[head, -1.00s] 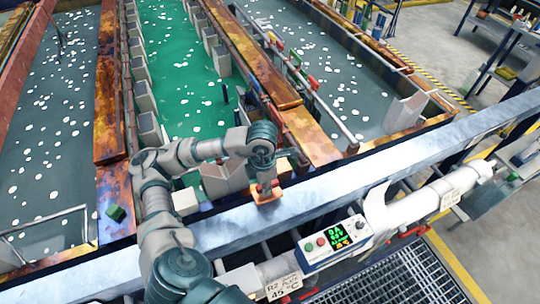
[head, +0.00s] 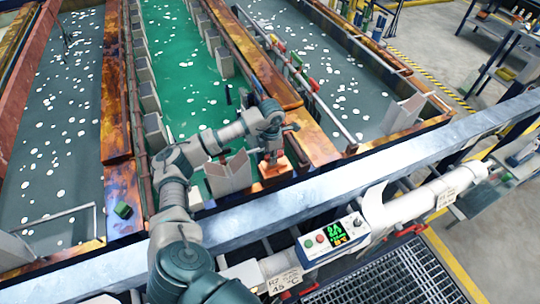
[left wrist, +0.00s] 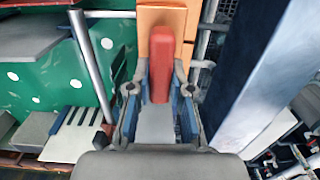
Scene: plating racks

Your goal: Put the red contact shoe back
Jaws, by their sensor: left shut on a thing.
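The red contact shoe shows in the left wrist view as a red upright grip (left wrist: 161,65) on an orange block. My left gripper (left wrist: 159,105) is shut on the red grip, one finger on each side. In the head view the orange block (head: 274,168) is below my left gripper (head: 271,152), beside the near end of the rusty orange rail. The red grip is mostly hidden there by the gripper. I cannot tell whether the block touches anything beneath it. My right gripper is not in view.
A pale metal beam (head: 375,178) crosses in front of the tanks. A control box (head: 333,243) with a lit readout sits on the near side. A green block (head: 122,210) lies on the left tank wall. The green tank (head: 186,68) has pale plates along both sides.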

